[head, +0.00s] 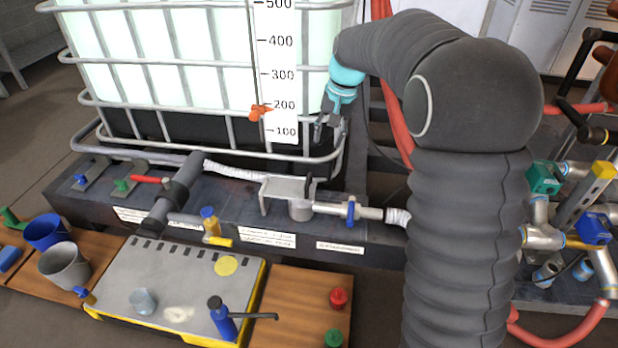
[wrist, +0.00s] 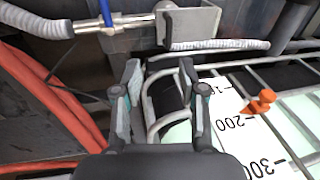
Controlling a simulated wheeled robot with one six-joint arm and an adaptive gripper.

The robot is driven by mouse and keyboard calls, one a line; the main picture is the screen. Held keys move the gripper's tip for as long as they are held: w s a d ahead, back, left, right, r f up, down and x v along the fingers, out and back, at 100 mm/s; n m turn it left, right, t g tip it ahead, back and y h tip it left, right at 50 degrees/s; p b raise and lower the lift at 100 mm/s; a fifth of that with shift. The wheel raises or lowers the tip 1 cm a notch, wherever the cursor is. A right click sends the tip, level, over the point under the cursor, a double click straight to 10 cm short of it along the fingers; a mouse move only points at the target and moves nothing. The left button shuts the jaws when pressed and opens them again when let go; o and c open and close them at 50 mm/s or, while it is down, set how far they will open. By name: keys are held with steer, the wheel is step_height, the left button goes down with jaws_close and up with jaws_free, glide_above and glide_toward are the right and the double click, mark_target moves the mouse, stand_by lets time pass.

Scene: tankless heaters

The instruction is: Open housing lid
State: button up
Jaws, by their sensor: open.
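A grey metal housing (head: 286,188) sits on the pipe line at the front of the dark ledge, with a flat plate on top and a round body below. A dark upright piece stands at its right end; I cannot tell whether this or the flat plate is the lid. In the wrist view the housing (wrist: 192,22) is at the top, beyond my fingertips. My gripper (head: 328,128) hangs above and to the right of it, beside the tank cage. In the wrist view my gripper (wrist: 160,75) has its fingers apart, with nothing held between them.
The caged white tank (head: 185,60) stands behind, with an orange pointer (head: 260,112) on its scale. A blue-handled valve (head: 351,211) is right of the housing. Red hoses (wrist: 45,105) run close beside my gripper. A workbench (head: 170,290) with cups and a bottle is in front.

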steer(key=w+a+f, duration=0.2)
steer(key=w+f, duration=0.2)
steer(key=f, duration=0.1)
steer(key=b, duration=0.3)
glide_toward(308, 182)
steer(key=shift+g, duration=0.4)
steer(key=f, duration=0.2)
steer(key=a+f, duration=0.1)
steer(key=f, duration=0.2)
steer(key=w+f, duration=0.1)
steer(key=f, duration=0.2)
steer(key=shift+w+a+f, duration=0.1)
steer(key=shift+a+f, duration=0.1)
jaws_close()
